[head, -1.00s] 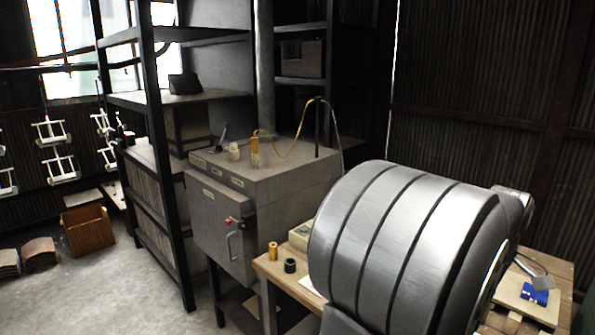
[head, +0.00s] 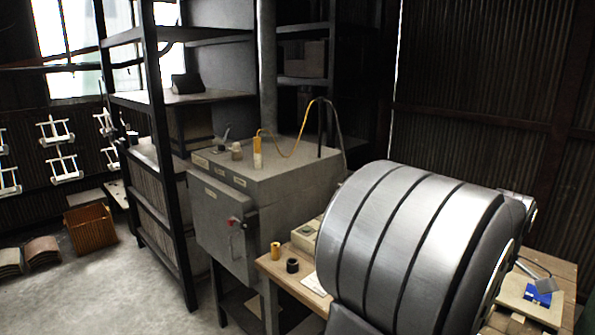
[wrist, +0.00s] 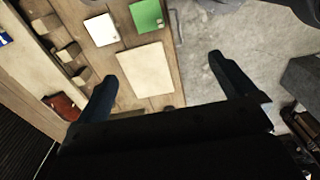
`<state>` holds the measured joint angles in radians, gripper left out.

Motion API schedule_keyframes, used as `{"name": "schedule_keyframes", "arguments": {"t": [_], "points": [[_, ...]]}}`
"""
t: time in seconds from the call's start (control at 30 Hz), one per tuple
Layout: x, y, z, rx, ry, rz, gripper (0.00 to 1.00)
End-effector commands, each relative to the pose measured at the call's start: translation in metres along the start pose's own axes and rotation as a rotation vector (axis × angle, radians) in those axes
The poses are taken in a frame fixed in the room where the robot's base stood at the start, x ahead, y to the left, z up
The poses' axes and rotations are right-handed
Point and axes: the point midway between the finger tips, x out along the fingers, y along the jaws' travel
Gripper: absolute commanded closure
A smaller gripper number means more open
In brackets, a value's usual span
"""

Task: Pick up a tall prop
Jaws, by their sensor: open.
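My gripper (wrist: 162,67) shows in the wrist view, its two dark fingers spread wide and empty. It is above a wooden table (wrist: 132,28) with a cream flat panel (wrist: 147,69) between and beyond the fingers. I cannot single out a tall prop in either view. In the head view, a short yellow cylinder (head: 275,250) and a short black cylinder (head: 292,265) stand on the wooden table's left part. My large silver arm link hides much of that table, and my gripper does not show there.
A green card (wrist: 146,17), a white card (wrist: 101,30), small wooden blocks (wrist: 68,53) and a dark red item (wrist: 62,107) lie on the table. A grey cabinet (head: 265,190) stands left of the table in the head view. White hangers (head: 64,165) hang far left.

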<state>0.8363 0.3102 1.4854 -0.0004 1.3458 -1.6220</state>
Motion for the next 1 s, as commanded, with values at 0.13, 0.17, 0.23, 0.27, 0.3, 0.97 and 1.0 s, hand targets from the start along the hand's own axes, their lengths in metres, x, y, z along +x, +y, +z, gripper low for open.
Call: {"name": "schedule_keyframes", "arguments": {"t": [0.13, 0.17, 0.23, 0.27, 0.3, 0.97, 1.0], "points": [[0.0, 0.0, 0.0, 0.0, 0.0, 0.0, 0.0], [0.0, 0.0, 0.0, 0.0, 0.0, 0.0, 0.0], [0.0, 0.0, 0.0, 0.0, 0.0, 0.0, 0.0], [0.0, 0.0, 0.0, 0.0, 0.0, 0.0, 0.0], [0.0, 0.0, 0.0, 0.0, 0.0, 0.0, 0.0], [0.003, 0.008, 0.0, 0.059, 0.001, 0.014, 0.45], [0.004, 0.014, 0.001, 0.102, 0.003, 0.025, 0.45]]}}
